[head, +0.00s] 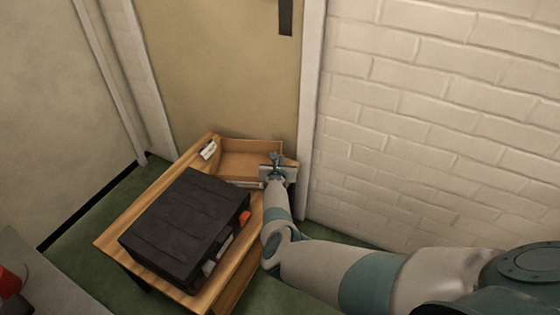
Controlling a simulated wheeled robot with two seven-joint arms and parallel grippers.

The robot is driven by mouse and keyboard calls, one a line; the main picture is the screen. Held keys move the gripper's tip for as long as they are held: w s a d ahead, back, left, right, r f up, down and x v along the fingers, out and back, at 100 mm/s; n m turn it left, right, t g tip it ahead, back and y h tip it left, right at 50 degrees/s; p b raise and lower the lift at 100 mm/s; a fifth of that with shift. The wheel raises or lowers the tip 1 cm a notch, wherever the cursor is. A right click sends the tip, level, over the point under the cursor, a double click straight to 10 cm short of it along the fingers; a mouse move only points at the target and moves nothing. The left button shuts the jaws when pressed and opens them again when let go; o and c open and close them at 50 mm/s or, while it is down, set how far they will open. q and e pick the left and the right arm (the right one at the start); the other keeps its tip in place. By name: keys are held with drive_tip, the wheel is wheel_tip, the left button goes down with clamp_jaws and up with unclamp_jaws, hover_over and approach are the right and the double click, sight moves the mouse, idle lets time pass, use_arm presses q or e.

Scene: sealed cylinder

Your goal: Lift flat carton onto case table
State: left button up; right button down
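A shallow, open brown carton (245,163) is at the far end of the wooden table (120,240). It looks flat on the tabletop, but its underside is hidden. A closed black case (185,222) lies on the same table, in front of the carton. My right gripper (275,160) is at the carton's right end, over or against its wall. The fingers are small and partly hidden, so I cannot tell whether they grip it. My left gripper is not in view.
A white label (208,150) shows by the carton's left end. A door (235,75) and a white brick wall (430,120) stand close behind and to the right. A grey surface (40,285) with a red object (9,283) is at lower left. Green floor lies between.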

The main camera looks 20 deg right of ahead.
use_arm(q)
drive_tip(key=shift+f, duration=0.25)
use_arm(e)
drive_tip(key=shift+f, duration=0.25)
drive_tip(key=c, duration=1.9)
unclamp_jaws()
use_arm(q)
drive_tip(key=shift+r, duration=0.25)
